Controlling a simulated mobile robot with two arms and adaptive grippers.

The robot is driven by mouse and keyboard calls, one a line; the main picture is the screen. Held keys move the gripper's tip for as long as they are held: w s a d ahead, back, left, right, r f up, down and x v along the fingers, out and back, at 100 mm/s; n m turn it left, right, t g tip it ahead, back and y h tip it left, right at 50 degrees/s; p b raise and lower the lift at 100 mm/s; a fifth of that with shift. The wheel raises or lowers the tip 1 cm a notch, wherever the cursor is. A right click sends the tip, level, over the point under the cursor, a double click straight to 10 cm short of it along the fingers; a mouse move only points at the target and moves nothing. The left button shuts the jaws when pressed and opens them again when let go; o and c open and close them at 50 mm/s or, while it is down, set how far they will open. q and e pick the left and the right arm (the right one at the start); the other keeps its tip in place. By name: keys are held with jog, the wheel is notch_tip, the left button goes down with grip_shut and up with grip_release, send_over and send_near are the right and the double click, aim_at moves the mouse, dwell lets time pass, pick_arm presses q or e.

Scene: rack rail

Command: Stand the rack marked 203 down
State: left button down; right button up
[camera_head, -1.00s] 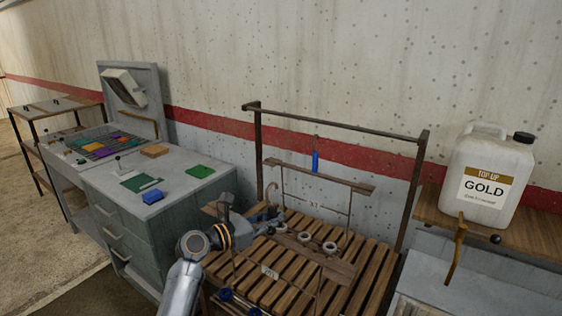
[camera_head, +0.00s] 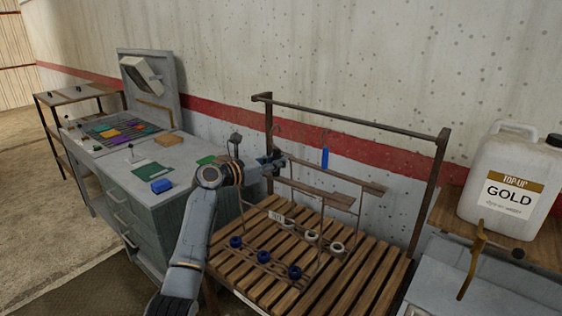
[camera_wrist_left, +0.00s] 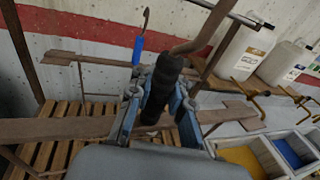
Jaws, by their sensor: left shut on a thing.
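My left gripper (camera_head: 272,163) is shut on the dark grip of a rack; the black grip (camera_wrist_left: 162,88) sits between the fingers in the left wrist view, with its hook rising to the right. This held rack has a wooden top bar (camera_head: 320,192), thin rods, a small white label (camera_head: 277,217) and blue rings (camera_head: 262,256) along its bottom. The label is too small to read surely. The rings show over the slatted stand (camera_head: 350,283); I cannot tell whether they touch it. My right gripper is out of view.
Behind is another rack with a wooden bar (camera_head: 360,183), blue grip (camera_head: 325,158) and apparently white rings (camera_head: 337,247), under the metal rail (camera_head: 350,119). A grey cabinet (camera_head: 155,215) stands left. A white GOLD jug (camera_head: 509,185) stands on the right shelf.

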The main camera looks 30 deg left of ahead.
aim_at(273, 179)
pick_arm(q)
jog(key=shift+f+b, duration=0.35)
jog(key=shift+f, duration=0.1)
notch_tip(273, 179, down, 4)
jog(key=b, duration=0.4)
jog(key=shift+r, duration=0.1)
jog(key=shift+f, duration=1.35)
jog(key=c, duration=1.1)
grip_release()
jog(key=shift+c, duration=0.2)
jog(key=o, duration=0.3)
jog(key=shift+d+f, duration=0.1)
jog(key=shift+f, duration=0.1)
jog(key=o, duration=0.8)
jog(key=shift+o, duration=0.2)
jog(key=shift+r, duration=0.1)
